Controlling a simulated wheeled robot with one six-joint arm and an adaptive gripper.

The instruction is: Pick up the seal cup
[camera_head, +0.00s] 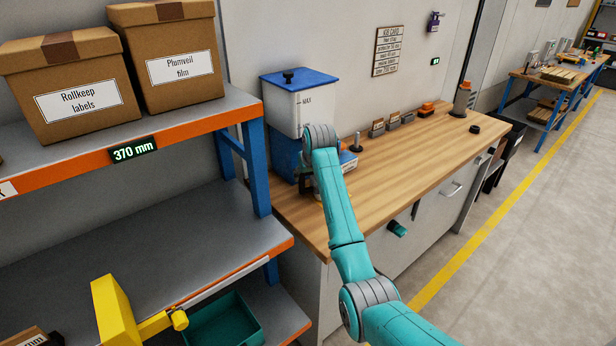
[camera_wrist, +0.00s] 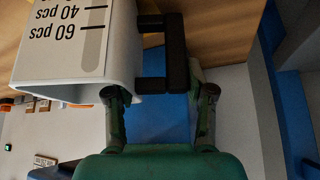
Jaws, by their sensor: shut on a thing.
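The seal cup (camera_wrist: 70,62) fills the upper left of the wrist view. It is white, with printed marks reading 40 pcs and 60 pcs. Its black handle (camera_wrist: 174,55) stands out at its side. My gripper (camera_wrist: 160,92) has one finger by the cup's wall and the other past the handle, and is shut on the cup at the handle. The exact contact is hard to see. In the head view my arm hides the gripper and cup, beside the white hopper (camera_head: 292,107) with a blue lid and a MAX mark.
The wooden bench top (camera_head: 405,160) holds a dark post (camera_head: 355,143), small bins (camera_head: 392,122) and an orange item (camera_head: 426,109) along the wall. Its front middle is clear. A rack with an orange-edged shelf (camera_head: 190,130) and cartons (camera_head: 70,85) stands at left.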

